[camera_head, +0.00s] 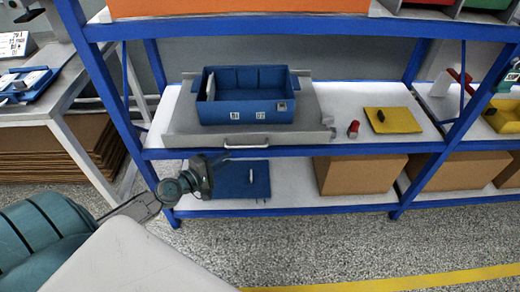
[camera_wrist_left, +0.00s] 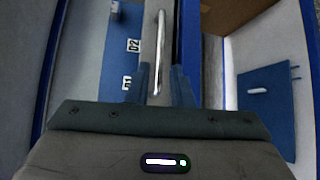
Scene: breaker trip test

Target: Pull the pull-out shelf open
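The pull-out shelf (camera_head: 180,127) is a grey board on the middle level of the blue rack, with a pale bar handle (camera_head: 246,146) on its front edge. My left gripper (camera_head: 224,158) is at the left end of the handle, just in front of the shelf edge. In the left wrist view the handle (camera_wrist_left: 160,50) runs upward, its near end between the two open fingers (camera_wrist_left: 162,82). They are apart; I cannot tell how deep the bar sits. My right gripper is not in view.
A red-and-grey item (camera_head: 353,129) and a yellow plate (camera_head: 393,120) lie right of the shelf. Below are a blue panel (camera_head: 240,180) and cardboard boxes (camera_head: 360,174). A blue rack post (camera_head: 108,85) stands left. The floor in front is clear.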

